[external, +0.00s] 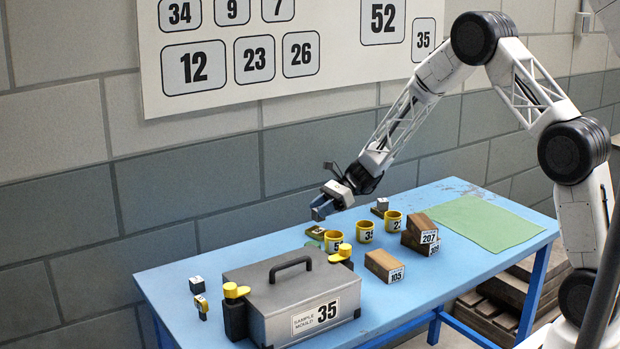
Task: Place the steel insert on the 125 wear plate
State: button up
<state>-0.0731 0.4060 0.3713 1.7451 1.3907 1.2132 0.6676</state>
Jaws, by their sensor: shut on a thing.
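My gripper (321,208) is in the air above the back middle of the blue table, pointing down and to the left. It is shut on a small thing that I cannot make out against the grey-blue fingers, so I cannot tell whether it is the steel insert. Wooden blocks stand right of the middle: one labelled 105 (384,266), and one labelled 207 (424,226) on top of another (412,244) whose number is hard to read. I cannot read 125 on any thing. A small grey cube (382,203) sits at the back on a low dark piece.
A grey case labelled 35 (290,297) with a handle and yellow knobs fills the front left. Several yellow numbered cups (364,232) stand mid-table. Small blocks (197,284) lie at left. The green mat (485,222) is bare.

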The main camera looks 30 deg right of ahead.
jog(key=shift+f, duration=1.7)
jog(key=shift+f, duration=0.15)
jog(key=o, duration=1.1)
jog(key=shift+c, duration=0.2)
jog(key=v, duration=1.2)
jog(key=shift+r, duration=0.2)
